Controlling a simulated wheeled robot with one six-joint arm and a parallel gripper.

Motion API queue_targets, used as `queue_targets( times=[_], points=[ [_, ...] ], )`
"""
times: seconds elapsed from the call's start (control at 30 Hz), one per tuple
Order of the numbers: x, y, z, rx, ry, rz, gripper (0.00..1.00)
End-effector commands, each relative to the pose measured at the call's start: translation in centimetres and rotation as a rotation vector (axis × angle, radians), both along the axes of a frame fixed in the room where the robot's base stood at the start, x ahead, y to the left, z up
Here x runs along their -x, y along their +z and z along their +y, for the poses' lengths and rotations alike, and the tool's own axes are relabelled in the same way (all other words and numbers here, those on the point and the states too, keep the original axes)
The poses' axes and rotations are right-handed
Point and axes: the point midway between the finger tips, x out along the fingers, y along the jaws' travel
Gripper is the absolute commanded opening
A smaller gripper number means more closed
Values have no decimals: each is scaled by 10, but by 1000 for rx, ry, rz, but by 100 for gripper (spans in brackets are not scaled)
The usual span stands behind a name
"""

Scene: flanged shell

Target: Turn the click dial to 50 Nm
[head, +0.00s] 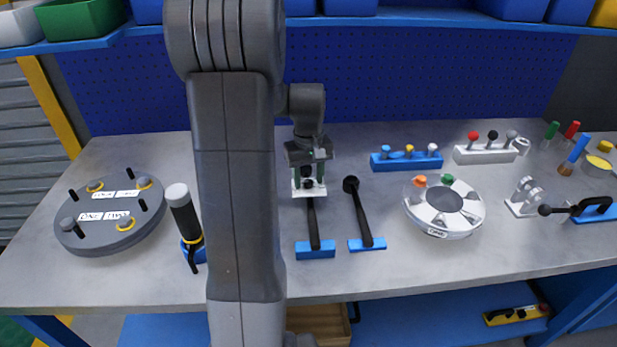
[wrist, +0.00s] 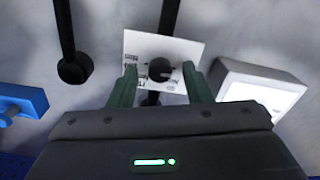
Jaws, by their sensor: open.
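The click dial appears as a black round knob (wrist: 160,69) on a white plate with small dark markings (wrist: 187,50) in the wrist view. The markings are too small to read, so I cannot tell its setting. My gripper (wrist: 160,67) is open, with one green finger on each side of the knob; I cannot tell whether either touches it. In the head view, my gripper (head: 308,181) points down over the white plate (head: 310,192), and the knob is partly hidden by the fingers.
Two black-handled tools (head: 313,225) (head: 362,215) with blue blocks lie in front and to the right. A white box (wrist: 232,88) stands close right in the wrist view. A white flanged shell (head: 420,222) is farther right; a grey disc (head: 105,238) is left.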

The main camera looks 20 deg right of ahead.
Motion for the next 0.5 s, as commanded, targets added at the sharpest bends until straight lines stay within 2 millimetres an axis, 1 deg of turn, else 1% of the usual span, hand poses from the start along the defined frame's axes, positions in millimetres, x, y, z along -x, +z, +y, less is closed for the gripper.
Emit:
queue_targets(
  times=[0.27, 0.3, 0.37, 0.5],
  points=[
    [0, -2, 0, 0, 0, 0, 45],
    [0, -2, 0, 0, 0, 0, 43],
    [0, -2, 0, 0, 0, 0, 31],
    [0, -2, 0, 0, 0, 0, 4]
  ],
)
